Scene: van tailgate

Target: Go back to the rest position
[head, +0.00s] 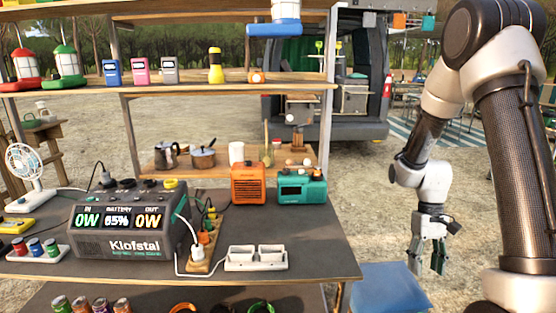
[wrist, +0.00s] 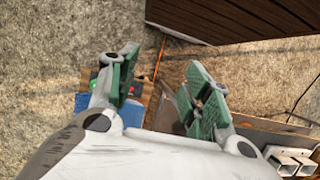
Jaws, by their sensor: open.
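My gripper (head: 428,257) hangs at the end of my arm on the right side of the head view, pointing down. It is beyond the right edge of the table (head: 325,240), above and behind a blue surface (head: 390,287). In the wrist view my gripper (wrist: 165,95) shows its two green finger pads spread apart with nothing between them. The jaws are open and empty.
A power station (head: 130,222), an orange radio (head: 248,183), a teal radio (head: 302,188) and a white double tray (head: 256,258) stand on the table. Shelves (head: 215,84) rise behind it. A van (head: 345,90) stands further back.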

